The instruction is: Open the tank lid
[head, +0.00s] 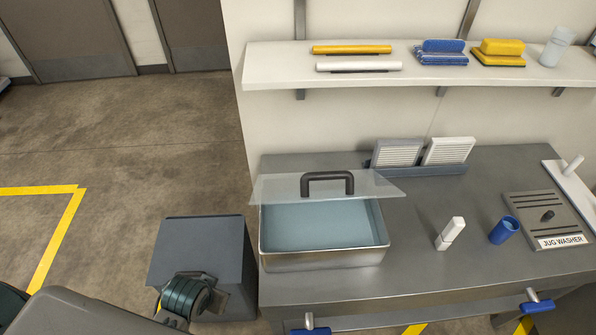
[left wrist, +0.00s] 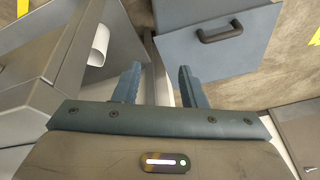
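The tank (head: 325,260) is a metal box on the grey bench, with a pale blue inside showing at the front. Its clear lid (head: 280,188) lies over the back part and looks raised, with its front edge apart from the tank's front rim. A dark handle (head: 327,183) stands on the lid. My left arm enters the head view at the lower left, by the grey box and apart from the tank; its fingertips cannot be made out there. In the left wrist view my left gripper (left wrist: 158,88) is open and empty. My right gripper is not in view.
A dark grey box (head: 200,240) with a handle (left wrist: 220,30) stands on the floor left of the bench. A white bottle (head: 450,233), a blue cup (head: 504,230) and a jug washer plate (head: 545,220) stand right of the tank. A loaded shelf (head: 400,75) hangs above.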

